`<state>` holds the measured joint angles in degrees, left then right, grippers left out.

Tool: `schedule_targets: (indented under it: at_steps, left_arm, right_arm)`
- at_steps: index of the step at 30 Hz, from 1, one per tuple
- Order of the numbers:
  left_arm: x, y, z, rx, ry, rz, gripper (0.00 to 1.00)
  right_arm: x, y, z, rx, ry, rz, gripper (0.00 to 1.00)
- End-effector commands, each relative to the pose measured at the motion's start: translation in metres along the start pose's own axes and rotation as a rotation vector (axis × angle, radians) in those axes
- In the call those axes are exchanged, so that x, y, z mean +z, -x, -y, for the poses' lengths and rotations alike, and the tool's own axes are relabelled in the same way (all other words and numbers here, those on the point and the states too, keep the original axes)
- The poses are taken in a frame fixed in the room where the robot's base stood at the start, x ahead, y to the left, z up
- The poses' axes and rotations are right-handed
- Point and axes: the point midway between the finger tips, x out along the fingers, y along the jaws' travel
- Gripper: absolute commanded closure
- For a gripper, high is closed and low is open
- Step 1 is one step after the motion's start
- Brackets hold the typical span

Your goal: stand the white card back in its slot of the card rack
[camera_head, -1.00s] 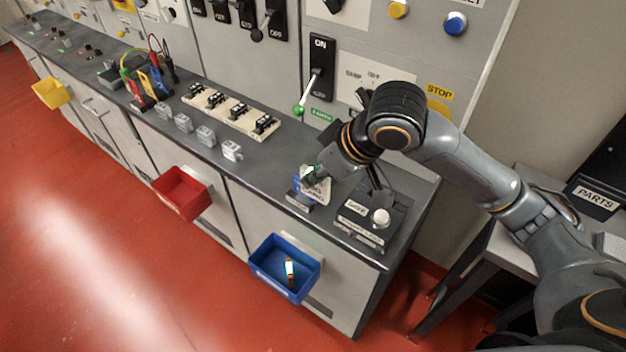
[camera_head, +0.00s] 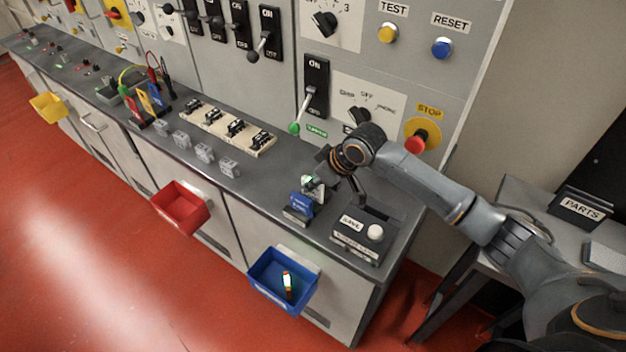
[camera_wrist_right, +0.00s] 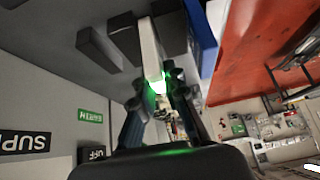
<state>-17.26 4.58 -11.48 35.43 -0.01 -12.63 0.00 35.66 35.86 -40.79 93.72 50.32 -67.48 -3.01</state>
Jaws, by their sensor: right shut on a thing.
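My right gripper (camera_head: 324,180) is shut on the white card (camera_head: 314,191), which shows as a small pale patch behind the blue card in the head view. In the right wrist view my right gripper (camera_wrist_right: 160,88) closes on the end of the white card (camera_wrist_right: 150,48). The blue card (camera_head: 300,204) stands in the small grey card rack (camera_head: 296,219) on the bench; it also shows in the right wrist view (camera_wrist_right: 201,32). The card's lower edge is hidden, so I cannot tell whether it touches the rack. My left gripper is not in view.
A box with a white knob (camera_head: 361,238) stands right of the rack. The panel with the red stop button (camera_head: 417,143) rises behind my arm. A blue bin (camera_head: 267,290) hangs on the bench front.

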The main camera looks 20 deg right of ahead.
Motion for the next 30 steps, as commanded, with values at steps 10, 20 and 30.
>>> schedule_targets:
  at_steps: [10, 20, 30]
  left_arm:
    - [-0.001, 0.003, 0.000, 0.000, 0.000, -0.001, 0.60]
    - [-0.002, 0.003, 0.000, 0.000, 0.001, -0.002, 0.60]
    - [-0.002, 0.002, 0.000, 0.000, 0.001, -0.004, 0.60]
  right_arm:
    - [0.003, -0.006, 0.000, 0.001, 0.000, -0.003, 1.00]
    - [0.005, -0.008, 0.000, 0.001, 0.000, -0.002, 0.65]
    - [0.004, 0.003, -0.001, 0.003, 0.000, -0.003, 0.65]
